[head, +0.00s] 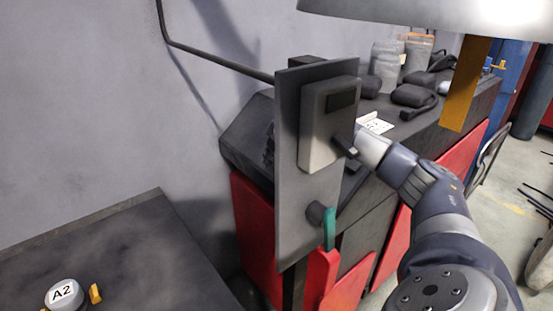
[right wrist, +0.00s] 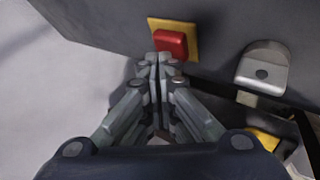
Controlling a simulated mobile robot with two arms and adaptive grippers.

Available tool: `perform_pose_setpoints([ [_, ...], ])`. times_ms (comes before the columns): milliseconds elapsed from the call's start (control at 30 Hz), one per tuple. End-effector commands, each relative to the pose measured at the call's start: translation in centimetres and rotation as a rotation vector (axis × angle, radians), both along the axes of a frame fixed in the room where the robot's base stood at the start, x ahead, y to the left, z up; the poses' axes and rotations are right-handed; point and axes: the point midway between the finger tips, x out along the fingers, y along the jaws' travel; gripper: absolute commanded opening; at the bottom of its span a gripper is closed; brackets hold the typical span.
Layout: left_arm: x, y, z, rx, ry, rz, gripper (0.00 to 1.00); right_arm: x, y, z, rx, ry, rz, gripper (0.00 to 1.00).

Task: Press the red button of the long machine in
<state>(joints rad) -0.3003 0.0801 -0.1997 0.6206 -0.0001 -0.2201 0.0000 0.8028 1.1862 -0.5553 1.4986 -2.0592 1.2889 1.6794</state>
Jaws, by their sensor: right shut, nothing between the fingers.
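The long machine (head: 465,155), with a dark top and red lower panels, runs along the wall in the head view. In the right wrist view a red button (right wrist: 170,43) sits on a yellow plate (right wrist: 200,42) on a dark grey face. My right gripper (right wrist: 160,62) is shut and empty, its fingertips just below the button in that picture; I cannot tell whether they touch it. In the head view my right arm reaches to the edge of an upright dark panel (head: 290,190), and the fingers are not clearly seen. The button is hidden there. My left gripper is not in view.
The panel carries a grey box (head: 315,150) and a green handle (head: 329,228), close to my right wrist. A grey metal bracket (right wrist: 263,66) juts out right of the button. A dark table (head: 130,240) with an A2-marked item (head: 63,293) is at lower left.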

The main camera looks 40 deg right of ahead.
Motion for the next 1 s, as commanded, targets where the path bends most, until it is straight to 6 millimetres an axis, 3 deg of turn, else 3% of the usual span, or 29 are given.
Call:
perform_pose_setpoints([
  [1000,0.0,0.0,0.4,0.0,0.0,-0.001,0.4,0.1,0.5,0.7,-0.001,0.001,-0.001,0.0],
])
